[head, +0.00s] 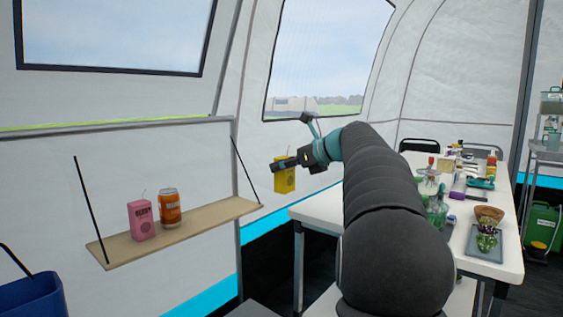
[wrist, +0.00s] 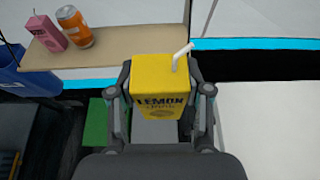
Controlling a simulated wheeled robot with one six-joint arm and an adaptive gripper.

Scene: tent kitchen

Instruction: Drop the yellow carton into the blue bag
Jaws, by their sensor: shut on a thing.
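The yellow carton (head: 285,178) is held in the air by my gripper (head: 278,164), to the right of the wooden shelf's end in the head view. In the wrist view the yellow carton (wrist: 161,86) stands between the two fingers of my gripper (wrist: 160,100), with a white straw on top and "LEMON" on its front. My gripper is shut on it. The blue bag (head: 32,294) is at the bottom left corner of the head view, partly cut off. In the wrist view a blue thing (wrist: 22,78), likely the same bag, shows below the shelf's left end.
A wooden shelf (head: 110,248) on the tent wall holds a pink carton (head: 142,220) and an orange can (head: 169,208). A white table (head: 310,208) with bottles, a plant and other items stands to the right. Dark floor lies between shelf and table.

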